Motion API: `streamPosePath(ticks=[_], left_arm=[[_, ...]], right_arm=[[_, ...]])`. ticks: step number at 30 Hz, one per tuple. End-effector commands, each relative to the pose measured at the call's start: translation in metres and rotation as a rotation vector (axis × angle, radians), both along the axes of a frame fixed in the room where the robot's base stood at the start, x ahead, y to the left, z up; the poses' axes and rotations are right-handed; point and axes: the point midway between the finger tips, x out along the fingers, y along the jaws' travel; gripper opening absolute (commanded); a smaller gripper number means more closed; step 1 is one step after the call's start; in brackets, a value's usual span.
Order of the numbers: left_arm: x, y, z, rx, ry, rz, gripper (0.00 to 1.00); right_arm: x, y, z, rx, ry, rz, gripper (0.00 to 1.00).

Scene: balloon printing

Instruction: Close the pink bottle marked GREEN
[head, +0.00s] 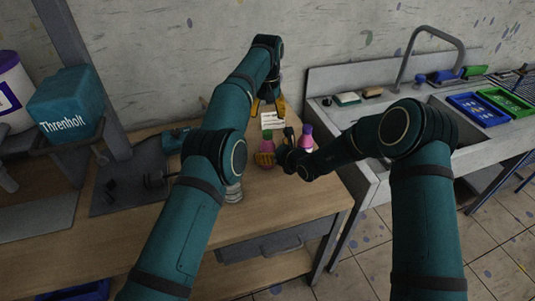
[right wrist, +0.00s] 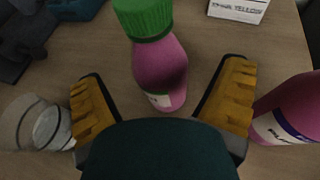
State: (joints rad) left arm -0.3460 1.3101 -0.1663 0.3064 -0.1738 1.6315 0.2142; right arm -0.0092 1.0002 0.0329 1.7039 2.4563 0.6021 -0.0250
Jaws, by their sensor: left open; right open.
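A pink bottle (right wrist: 165,72) with a green cap (right wrist: 145,17) stands upright on the wooden table, between the spread yellow fingers of my right gripper (right wrist: 163,92). The fingers look apart from it. Its label is mostly out of sight and I cannot read it. The same bottle (head: 267,146) shows in the head view, partly behind my right gripper (head: 274,152). A second pink bottle (head: 306,138) with a purple cap stands to its right; its lower body shows in the right wrist view (right wrist: 290,110). My left gripper (head: 267,107) is open and empty, pointing down farther back.
A white box (head: 271,120) with printed text ending in YELLOW stands behind the bottle, below my left gripper. A clear glass jar (right wrist: 45,122) stands to the left. A dark mat (head: 125,182) with tools lies further left. A sink (head: 430,115) adjoins on the right.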

Motion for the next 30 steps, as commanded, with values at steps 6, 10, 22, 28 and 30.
streamPosePath(ticks=[6, 10, 22, 28, 30], left_arm=[[0.0, 0.0, 0.0, 0.0, 0.0, 0.0, 0.6], [0.0, 0.0, 0.0, 0.0, 0.0, 0.0, 0.6], [0.0, 0.0, 0.0, 0.0, 0.0, 0.0, 0.6], [0.0, 0.0, 0.0, 0.0, 0.0, 0.001, 0.6], [0.0, 0.0, 0.0, 0.0, 0.001, 0.008, 0.6]], right_arm=[[0.016, 0.012, -0.008, -0.001, -0.001, 0.0, 0.94], [0.019, 0.014, -0.01, -0.001, 0.0, 0.0, 0.94], [0.019, 0.014, -0.01, -0.001, 0.001, 0.0, 0.49], [0.019, 0.014, -0.01, -0.001, 0.001, 0.0, 0.0], [0.019, 0.014, -0.01, -0.001, 0.001, 0.0, 0.0]])
